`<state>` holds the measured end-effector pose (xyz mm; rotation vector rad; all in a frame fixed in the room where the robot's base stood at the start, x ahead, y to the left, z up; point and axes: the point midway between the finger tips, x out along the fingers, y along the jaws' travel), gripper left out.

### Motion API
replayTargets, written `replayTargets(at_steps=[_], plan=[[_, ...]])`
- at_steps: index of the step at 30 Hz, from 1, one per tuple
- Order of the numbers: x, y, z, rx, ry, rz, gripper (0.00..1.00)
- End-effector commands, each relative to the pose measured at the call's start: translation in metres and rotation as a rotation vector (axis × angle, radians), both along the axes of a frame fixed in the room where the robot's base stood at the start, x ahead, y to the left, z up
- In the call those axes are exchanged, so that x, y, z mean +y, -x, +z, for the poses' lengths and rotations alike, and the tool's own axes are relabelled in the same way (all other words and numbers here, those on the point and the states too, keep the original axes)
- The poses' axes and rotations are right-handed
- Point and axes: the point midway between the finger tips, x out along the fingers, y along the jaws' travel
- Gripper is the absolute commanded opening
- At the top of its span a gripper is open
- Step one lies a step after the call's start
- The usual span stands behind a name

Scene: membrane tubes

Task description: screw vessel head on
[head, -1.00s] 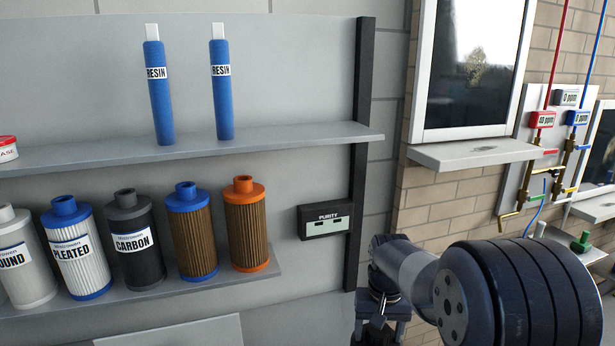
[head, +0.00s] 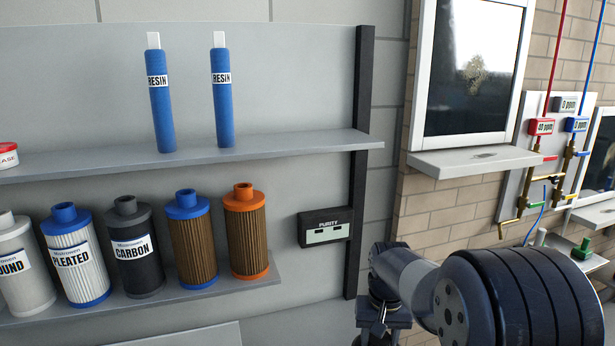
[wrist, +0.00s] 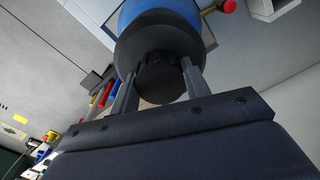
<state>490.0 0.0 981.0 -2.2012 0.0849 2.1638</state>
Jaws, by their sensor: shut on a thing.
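In the wrist view my gripper (wrist: 158,68) is shut on a black ribbed knob (wrist: 161,84), with one finger on either side of it. The knob joins a wide dark grey round head (wrist: 158,35). A blue rounded body (wrist: 150,10) shows directly beyond the head, partly cut off by the top edge. I cannot tell whether the head is threaded onto the blue body or only touching it.
A red-ended yellow fitting (wrist: 228,6) sits near the blue body. In the head view, a shelf (head: 300,148) holds two blue resin tubes (head: 222,95), and a lower shelf (head: 235,285) holds several filter cartridges (head: 136,250). A purity meter (head: 326,227) hangs beside them.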

Motion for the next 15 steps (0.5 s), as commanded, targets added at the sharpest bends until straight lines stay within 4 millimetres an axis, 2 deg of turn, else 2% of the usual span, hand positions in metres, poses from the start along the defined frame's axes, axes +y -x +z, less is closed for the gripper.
replayTargets(at_steps=[1, 9, 15], plan=[[0.0011, 0.0047, -0.0122, 0.023, -0.005, -0.003, 0.0], [0.0009, 0.0043, -0.0114, 0.021, -0.004, -0.015, 0.0], [0.001, 0.0045, -0.0107, 0.022, -0.006, -0.158, 0.0]])
